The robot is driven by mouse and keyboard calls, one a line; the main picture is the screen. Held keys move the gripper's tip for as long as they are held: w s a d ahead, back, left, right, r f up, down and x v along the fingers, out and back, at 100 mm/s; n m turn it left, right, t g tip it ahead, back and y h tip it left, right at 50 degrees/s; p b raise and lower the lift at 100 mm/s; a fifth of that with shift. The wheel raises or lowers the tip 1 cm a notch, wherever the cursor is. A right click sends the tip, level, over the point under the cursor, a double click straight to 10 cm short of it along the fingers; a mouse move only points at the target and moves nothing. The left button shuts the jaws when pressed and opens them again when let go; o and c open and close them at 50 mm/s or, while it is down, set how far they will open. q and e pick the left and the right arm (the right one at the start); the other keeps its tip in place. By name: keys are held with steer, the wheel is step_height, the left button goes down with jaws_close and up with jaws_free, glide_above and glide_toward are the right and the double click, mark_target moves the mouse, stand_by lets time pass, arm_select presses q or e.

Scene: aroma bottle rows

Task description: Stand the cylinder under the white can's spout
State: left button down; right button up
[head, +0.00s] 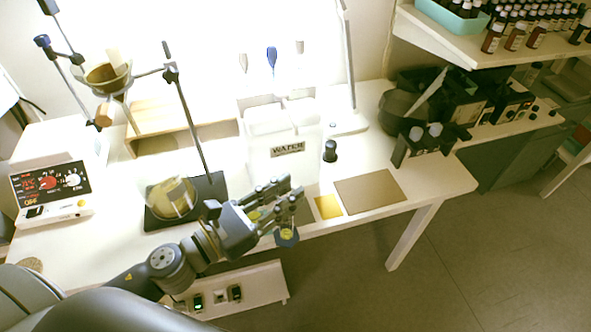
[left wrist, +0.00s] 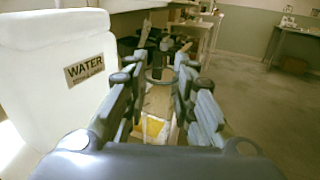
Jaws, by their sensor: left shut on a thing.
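The white can (head: 283,150) with a WATER label stands on the bench near its front edge, and fills the left of the left wrist view (left wrist: 50,75). A dark spout or tap (head: 330,151) shows at its right side. My left gripper (head: 287,205) is shut on the clear cylinder, whose blue foot (head: 287,238) hangs below the fingers. The cylinder looks about upright, in front of the can and the bench edge. Its round rim (left wrist: 160,75) shows between the fingers in the left wrist view. My right gripper is not in view.
A small yellow square (head: 328,207) and a brown mat (head: 369,191) lie on the bench right of the can. A stand with a glass flask (head: 170,197) is at left. Dark equipment (head: 425,140) stands at the back right. A low shelf (head: 255,285) sits below.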

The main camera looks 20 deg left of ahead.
arm_select(q)
steer(key=w+f+b, duration=0.2)
steer(key=w+f, duration=0.2)
steer(key=w, duration=0.5)
steer(key=shift+w+a+f, duration=0.2)
steer(key=shift+w+a, duration=0.1)
steer(key=shift+a, duration=0.05)
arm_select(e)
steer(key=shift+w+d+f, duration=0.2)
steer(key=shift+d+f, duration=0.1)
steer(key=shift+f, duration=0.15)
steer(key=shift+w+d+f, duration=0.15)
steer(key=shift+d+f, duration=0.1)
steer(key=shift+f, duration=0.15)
arm_select(q)
steer(key=shift+f, duration=0.1)
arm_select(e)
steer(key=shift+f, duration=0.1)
arm_select(q)
steer(key=c, duration=1.8)
jaws_free()
steer(key=shift+f, duration=0.1)
steer(key=o, duration=0.5)
steer(key=shift+c, duration=0.2)
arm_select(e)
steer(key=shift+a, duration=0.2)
